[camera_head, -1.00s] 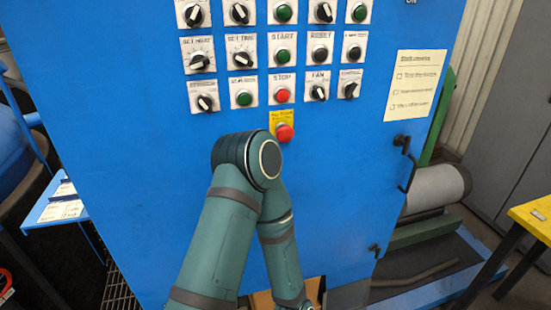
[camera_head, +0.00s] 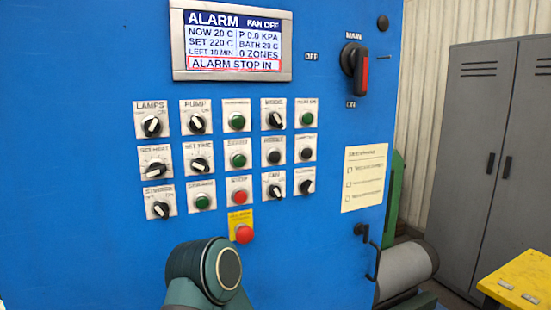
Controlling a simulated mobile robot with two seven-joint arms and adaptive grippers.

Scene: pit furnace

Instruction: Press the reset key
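The reset key (camera_head: 274,157) is a dark round button on a white plate in the middle row of the blue control panel (camera_head: 60,120). It stands just right of the green start button (camera_head: 238,160). Its label is blurred now but reads RESET in the earlier view. The screen (camera_head: 232,45) above shows ALARM, FAN OFF and ALARM STOP IN. One of my arms shows only a teal joint at the bottom, below the keys. The reset key is not covered. Neither gripper is in view.
A red mushroom button (camera_head: 243,233) on a yellow plate sits below the red stop button (camera_head: 239,196). Several knobs surround the keys. The main switch (camera_head: 361,72) has its red handle vertical, over ON. A grey cabinet (camera_head: 490,150) and yellow table (camera_head: 520,280) stand at right.

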